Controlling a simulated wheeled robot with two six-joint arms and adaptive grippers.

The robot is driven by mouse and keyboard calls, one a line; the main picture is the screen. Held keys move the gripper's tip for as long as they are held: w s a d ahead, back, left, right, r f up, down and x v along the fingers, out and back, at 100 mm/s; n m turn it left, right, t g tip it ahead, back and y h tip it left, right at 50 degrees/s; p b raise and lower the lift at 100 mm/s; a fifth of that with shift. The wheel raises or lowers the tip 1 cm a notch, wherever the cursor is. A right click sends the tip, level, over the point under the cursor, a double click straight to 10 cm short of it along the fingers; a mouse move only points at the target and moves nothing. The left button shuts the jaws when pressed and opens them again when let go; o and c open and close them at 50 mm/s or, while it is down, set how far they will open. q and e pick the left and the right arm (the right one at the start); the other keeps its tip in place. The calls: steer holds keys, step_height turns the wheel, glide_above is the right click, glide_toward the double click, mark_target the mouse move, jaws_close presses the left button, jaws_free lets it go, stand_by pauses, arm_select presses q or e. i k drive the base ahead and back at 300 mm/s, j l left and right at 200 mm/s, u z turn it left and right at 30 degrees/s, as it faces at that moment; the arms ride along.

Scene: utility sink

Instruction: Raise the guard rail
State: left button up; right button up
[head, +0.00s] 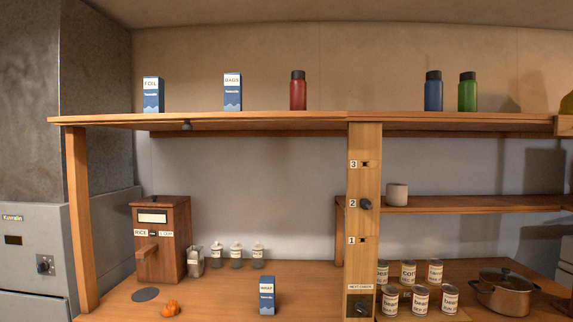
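No part that I can clearly tell as a guard rail shows in the head view. The long top shelf (270,118) has a plain wooden front edge, with no raised bar standing along it. A small dark knob (187,125) sits just under that edge at the left. A wooden post (364,280) has slots labelled 1, 2 and 3, with a dark knob (365,204) at 2. Another dark knob (361,306) is low on the post, under a label too small to read surely. Neither of my grippers is in view.
Blue boxes (153,95), a red bottle (298,90), a blue bottle (433,91) and a green bottle (467,92) stand on the top shelf. Below are a rice dispenser (174,264), jars, a box (267,295), cans (420,299) and a pot (502,294). A cup (397,194) stands on the lower shelf.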

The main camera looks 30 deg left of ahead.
mark_target(187, 117)
steer(key=j+u, duration=0.15)
steer(key=u, duration=0.25)
steer(key=j+u, duration=0.1)
steer(key=u, duration=0.25)
steer(key=i+j+u, duration=0.1)
steer(key=u, duration=0.3)
steer(key=i+j+u, duration=0.1)
steer(key=u, duration=0.25)
